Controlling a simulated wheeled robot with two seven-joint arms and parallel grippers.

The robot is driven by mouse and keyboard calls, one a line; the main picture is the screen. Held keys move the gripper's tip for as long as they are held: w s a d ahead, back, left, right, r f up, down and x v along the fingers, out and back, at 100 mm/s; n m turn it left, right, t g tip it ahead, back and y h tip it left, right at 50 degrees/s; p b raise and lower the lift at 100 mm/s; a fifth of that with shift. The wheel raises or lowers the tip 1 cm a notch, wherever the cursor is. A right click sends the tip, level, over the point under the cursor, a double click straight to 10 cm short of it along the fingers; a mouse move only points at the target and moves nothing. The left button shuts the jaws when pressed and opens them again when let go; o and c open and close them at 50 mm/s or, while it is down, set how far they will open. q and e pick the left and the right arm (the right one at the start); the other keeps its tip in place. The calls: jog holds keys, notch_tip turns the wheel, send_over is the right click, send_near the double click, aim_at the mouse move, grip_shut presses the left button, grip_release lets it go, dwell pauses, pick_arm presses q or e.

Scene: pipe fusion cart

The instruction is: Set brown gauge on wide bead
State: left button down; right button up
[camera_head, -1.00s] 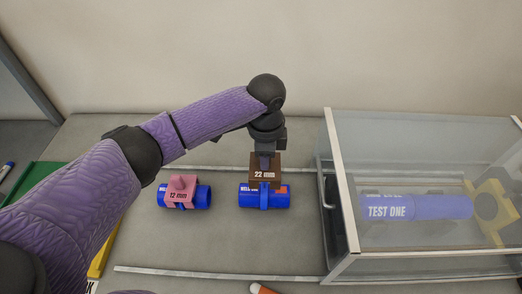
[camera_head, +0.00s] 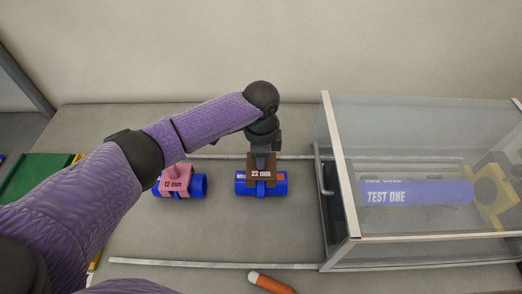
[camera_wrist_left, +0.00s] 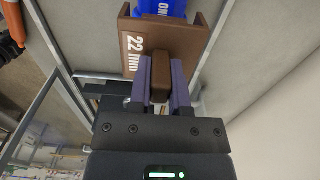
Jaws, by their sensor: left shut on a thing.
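The brown gauge (camera_head: 261,172), marked "22 mm", is at the blue pipe (camera_head: 277,188) in the middle of the bench. My left gripper (camera_head: 262,154) is above it, shut on its brown handle; the wrist view shows the handle (camera_wrist_left: 160,78) between the purple fingers. The gauge overlaps the pipe's mid-part, where a raised blue band, the bead (camera_head: 261,190), shows below it. I cannot tell whether the gauge rests fully on the bead. A pink gauge (camera_head: 176,181), marked "12 mm", sits on another blue pipe (camera_head: 199,187) to the left. My right gripper is out of view.
A clear-walled box (camera_head: 420,130) on the right holds a blue pipe marked "TEST ONE" (camera_head: 415,191) and a yellow clamp (camera_head: 493,192). An orange stick-like object (camera_head: 271,283) lies at the front. A green thing (camera_head: 38,173) is at the left. Bench between pipes and front rail is clear.

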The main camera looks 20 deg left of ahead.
pick_arm(q)
jog(key=shift+f, duration=0.25)
dwell(0.3)
jog(key=shift+f, duration=0.2)
jog(key=shift+p, duration=0.3)
jog(key=shift+r, duration=0.1)
jog(key=shift+f+b, duration=0.6)
jog(key=shift+f, duration=0.95)
dwell(0.4)
